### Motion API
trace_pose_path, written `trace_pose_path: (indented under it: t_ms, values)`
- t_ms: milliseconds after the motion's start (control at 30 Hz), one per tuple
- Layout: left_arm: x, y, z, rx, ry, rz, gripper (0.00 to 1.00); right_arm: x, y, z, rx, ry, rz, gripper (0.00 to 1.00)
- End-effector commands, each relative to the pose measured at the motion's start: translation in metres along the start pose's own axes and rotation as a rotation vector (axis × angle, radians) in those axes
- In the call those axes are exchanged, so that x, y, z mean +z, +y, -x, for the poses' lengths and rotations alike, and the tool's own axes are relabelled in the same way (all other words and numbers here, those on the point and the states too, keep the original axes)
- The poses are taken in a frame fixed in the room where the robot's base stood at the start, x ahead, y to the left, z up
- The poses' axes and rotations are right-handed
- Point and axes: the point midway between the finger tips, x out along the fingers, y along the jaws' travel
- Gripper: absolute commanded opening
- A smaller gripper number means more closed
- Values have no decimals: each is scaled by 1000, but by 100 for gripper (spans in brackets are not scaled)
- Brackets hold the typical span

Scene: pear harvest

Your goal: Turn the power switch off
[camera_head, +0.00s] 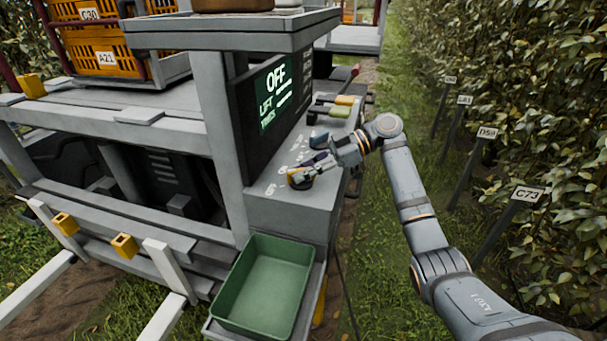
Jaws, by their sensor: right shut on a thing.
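The power switch (300,179) is a small dark knob with an orange part on the sloping top of the grey control box (262,207). My right gripper (311,170) reaches in from the right and is shut on the switch. Its fingers hide part of the knob. Small white markings, one of which seems to read OFF, lie on the panel around it. The dark screen (274,95) above the box shows OFF in large letters, with LIFT and another line below. My left gripper is not in view.
A green tray (228,292) hangs on the near end of the machine. Levers with coloured grips (335,108) stand behind the switch. Orange crates (106,55) are at the upper left. Grass and a labelled hedge (555,140) lie to the right.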

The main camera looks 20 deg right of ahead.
Motion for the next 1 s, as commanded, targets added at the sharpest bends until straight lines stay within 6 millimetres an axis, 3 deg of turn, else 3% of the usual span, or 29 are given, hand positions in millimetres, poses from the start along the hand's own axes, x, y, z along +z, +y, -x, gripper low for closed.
trace_pose_path:
  t_ms: [533,567,700,1000]
  values:
    - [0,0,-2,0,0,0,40,2,0,0,-25,-3,8,0]
    - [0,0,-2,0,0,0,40,2,0,0,-25,-3,8,20]
    - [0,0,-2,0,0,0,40,1,0,0,-25,-2,8,39]
    - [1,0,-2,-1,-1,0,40,1,0,0,-24,-2,8,42]
